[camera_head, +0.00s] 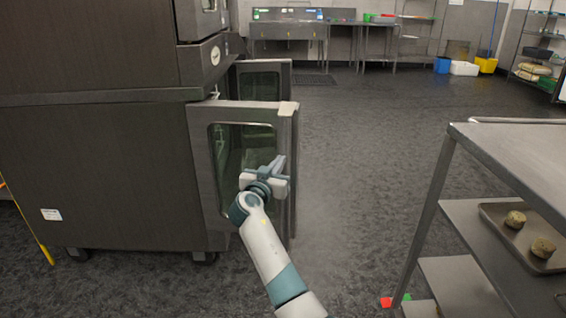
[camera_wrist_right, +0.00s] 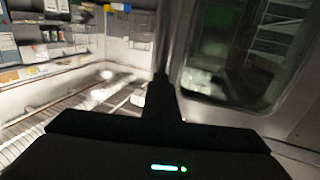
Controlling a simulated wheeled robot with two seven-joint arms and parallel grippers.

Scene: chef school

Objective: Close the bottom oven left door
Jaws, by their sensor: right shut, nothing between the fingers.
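The near oven door (camera_head: 203,160) stands open, swung out from the front of the bottom oven. It is a grey metal panel with a dark glass window. A second open door (camera_head: 262,66) shows behind it, farther along the oven front. My right gripper (camera_head: 278,166) is shut and empty, in front of the near door's window by its free edge; whether it touches is not clear. In the right wrist view, the fingers (camera_wrist_right: 161,92) are together, with a metal door and window (camera_wrist_right: 235,60) to their right. My left gripper is not in view.
The oven body (camera_head: 110,180) fills the left side, on casters. A metal rack (camera_head: 500,150) with a tray of round food pieces stands at right. A small red and green object (camera_head: 392,301) lies at its foot. Open floor (camera_head: 360,150) lies between oven and rack.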

